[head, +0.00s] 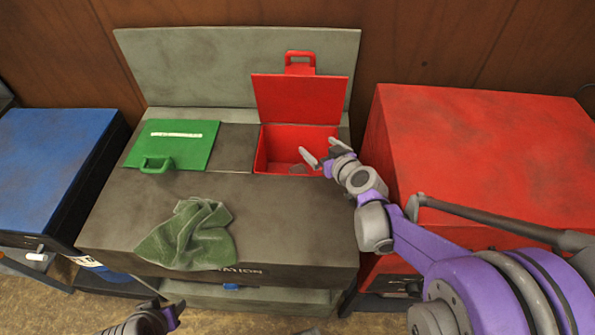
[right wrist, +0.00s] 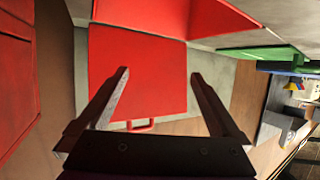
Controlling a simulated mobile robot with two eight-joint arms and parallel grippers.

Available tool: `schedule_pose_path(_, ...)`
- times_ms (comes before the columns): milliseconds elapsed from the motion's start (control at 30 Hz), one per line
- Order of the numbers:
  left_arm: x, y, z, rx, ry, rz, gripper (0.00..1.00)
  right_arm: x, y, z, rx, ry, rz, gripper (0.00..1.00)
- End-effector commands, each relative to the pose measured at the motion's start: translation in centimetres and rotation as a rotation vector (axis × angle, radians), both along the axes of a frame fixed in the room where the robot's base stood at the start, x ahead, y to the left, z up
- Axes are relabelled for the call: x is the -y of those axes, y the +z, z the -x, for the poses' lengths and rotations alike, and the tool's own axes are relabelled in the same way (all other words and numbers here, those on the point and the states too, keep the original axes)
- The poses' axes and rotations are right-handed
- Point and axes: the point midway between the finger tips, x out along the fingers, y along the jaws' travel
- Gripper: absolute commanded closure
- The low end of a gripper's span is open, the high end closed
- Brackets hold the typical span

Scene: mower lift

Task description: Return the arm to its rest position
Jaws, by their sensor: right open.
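My right gripper (head: 322,152) is open and empty. In the head view its fingertips are over the right part of an open red compartment (head: 290,140). The red lid (head: 300,97) stands raised behind the compartment, its handle (head: 300,63) at the top. In the right wrist view the two fingers (right wrist: 157,82) are spread apart in front of the red lid (right wrist: 150,75). A small dark thing lies inside the compartment, too small to name. At the bottom left of the head view, a dark grey and purple part of my left arm shows. Its fingers cannot be made out.
A green lid (head: 172,143) lies closed on the grey station (head: 300,210). A crumpled green cloth (head: 188,235) hangs over its front edge. A red cabinet (head: 480,150) stands close on the right, under my right arm. A blue cabinet (head: 50,165) stands on the left.

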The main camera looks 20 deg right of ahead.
Motion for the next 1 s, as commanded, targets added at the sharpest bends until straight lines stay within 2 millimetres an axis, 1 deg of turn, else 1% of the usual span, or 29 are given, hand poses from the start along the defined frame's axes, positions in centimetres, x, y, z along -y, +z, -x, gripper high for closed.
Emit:
schedule_pose_path(367,0.0,0.0,0.0,0.0,0.0,0.0,0.5,-0.1,0.0,0.0,-0.002,0.002,-0.001,0.0)
schedule_pose_path(467,0.0,0.2,0.0,0.001,0.0,0.0,0.5,-1.1,0.3,0.5,-0.022,0.019,-0.009,0.0)
schedule_pose_path(533,0.0,0.6,-0.1,0.002,0.0,0.0,0.5,-2.8,0.7,1.5,-0.059,0.048,-0.023,0.0)
schedule_pose_path(567,0.0,0.8,-0.2,0.003,0.0,0.0,0.5,-3.7,0.9,2.2,-0.082,0.062,-0.03,0.0)
schedule_pose_path(667,0.0,1.7,-0.3,0.007,0.0,0.0,0.5,-7.1,1.4,5.3,-0.193,0.114,-0.052,0.0)
schedule_pose_path(700,0.0,2.1,-0.4,0.008,0.0,0.0,0.5,-8.4,1.4,6.9,-0.246,0.128,-0.06,0.0)
schedule_pose_path(767,0.0,2.6,-0.6,0.011,0.0,0.0,0.5,-9.9,1.4,9.5,-0.328,0.14,-0.065,0.0)
schedule_pose_path(800,0.0,3.0,-0.7,0.013,0.0,0.0,0.5,-10.6,1.3,11.2,-0.382,0.139,-0.064,0.0)
schedule_pose_path(867,0.0,3.5,-0.8,0.015,0.0,0.0,0.5,-11.3,1.1,13.8,-0.461,0.129,-0.059,0.0)
schedule_pose_path(900,0.0,3.8,-0.9,0.017,0.0,0.0,0.5,-11.6,1.0,15.5,-0.509,0.116,-0.052,0.0)
schedule_pose_path(1000,0.0,4.5,-1.1,0.02,0.0,0.0,0.5,-11.6,0.7,19.0,-0.604,0.069,-0.032,0.0)
